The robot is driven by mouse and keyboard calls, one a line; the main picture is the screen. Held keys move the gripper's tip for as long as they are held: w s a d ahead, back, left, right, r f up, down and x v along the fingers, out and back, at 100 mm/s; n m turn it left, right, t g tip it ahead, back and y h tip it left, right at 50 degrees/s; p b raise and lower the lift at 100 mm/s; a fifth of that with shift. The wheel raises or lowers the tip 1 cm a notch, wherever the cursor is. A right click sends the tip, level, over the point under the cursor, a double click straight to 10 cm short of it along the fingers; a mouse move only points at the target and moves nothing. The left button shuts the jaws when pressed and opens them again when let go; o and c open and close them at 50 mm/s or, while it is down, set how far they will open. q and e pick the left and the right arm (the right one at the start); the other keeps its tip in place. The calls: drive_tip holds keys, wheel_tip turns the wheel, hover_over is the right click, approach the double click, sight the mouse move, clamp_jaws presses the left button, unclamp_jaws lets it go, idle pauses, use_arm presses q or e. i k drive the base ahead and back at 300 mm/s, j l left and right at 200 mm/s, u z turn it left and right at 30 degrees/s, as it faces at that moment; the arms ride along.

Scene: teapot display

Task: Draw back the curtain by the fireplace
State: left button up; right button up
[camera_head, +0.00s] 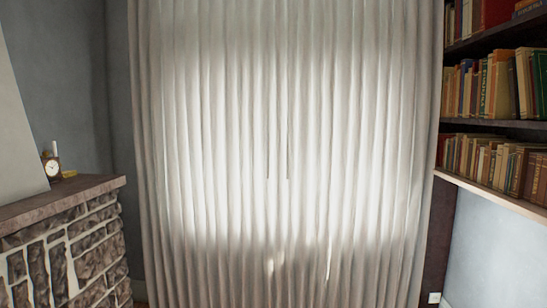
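A closed pale curtain (210,150) fills the middle of the head view in long vertical folds, lit from behind by a bright window area. Two thin dark vertical lines (288,140) run down near its middle; I cannot tell whether they are cords, wands or gaps. The stone fireplace (75,250) stands at the lower left, with a brown mantel (60,203) on top. Neither of my grippers is in view.
A small clock (52,167) stands on the mantel. Shelves full of books (490,90) stand at the right, with a pale ledge (490,192) below them. A wall socket (434,298) shows low at the right. The space before the curtain looks clear.

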sight(272, 145)
drive_tip(key=i+u, duration=0.4)
drive_tip(key=i, duration=0.65)
